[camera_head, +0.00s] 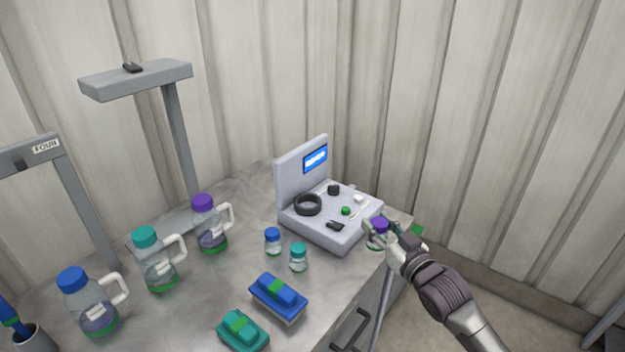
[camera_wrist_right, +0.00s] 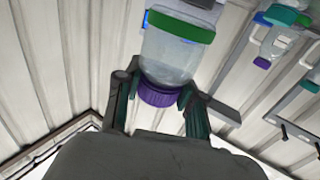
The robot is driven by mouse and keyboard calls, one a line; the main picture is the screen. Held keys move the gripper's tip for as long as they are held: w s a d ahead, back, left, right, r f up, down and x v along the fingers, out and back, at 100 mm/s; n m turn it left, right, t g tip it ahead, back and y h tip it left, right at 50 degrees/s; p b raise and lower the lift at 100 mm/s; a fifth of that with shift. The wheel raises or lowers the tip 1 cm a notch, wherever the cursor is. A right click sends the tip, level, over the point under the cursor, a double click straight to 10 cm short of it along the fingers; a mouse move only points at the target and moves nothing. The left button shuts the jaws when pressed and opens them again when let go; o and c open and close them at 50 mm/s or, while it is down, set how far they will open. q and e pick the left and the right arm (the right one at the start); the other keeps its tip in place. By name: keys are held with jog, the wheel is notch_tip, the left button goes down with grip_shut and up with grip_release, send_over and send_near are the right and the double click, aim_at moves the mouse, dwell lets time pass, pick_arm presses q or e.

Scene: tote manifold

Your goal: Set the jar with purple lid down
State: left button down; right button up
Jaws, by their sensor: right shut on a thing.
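The jar with purple lid (camera_head: 378,225) is at the device's front right corner in the head view, near the table's right edge. In the right wrist view, the jar (camera_wrist_right: 172,58) is clear with a green band, and its purple lid (camera_wrist_right: 162,95) sits between the fingers. My right gripper (camera_head: 382,236) is shut on this jar around its lid end; in the right wrist view the gripper (camera_wrist_right: 158,98) has one finger on each side. I cannot tell whether the jar's base touches the tabletop. My left gripper is not in view.
A grey device (camera_head: 345,236) with a blue screen stands left of the jar. Small blue-lidded (camera_head: 272,242) and teal-lidded (camera_head: 298,258) jars stand in front of it. Several handled jugs line the left, including a purple-lidded jug (camera_head: 208,228). A green patch (camera_head: 416,230) shows beside my gripper.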

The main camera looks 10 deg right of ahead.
jog(key=s+a+f, duration=0.4)
jog(key=s+a, duration=0.4)
jog(key=s, duration=0.2)
jog(key=s+a+r+m+h, duration=0.1)
jog(key=s+r+m+h, duration=0.1)
jog(key=s, duration=0.9)
jog(key=shift+s+a+h, duration=0.35)
jog(key=shift+s+h, duration=0.05)
jog(key=shift+h, duration=0.3)
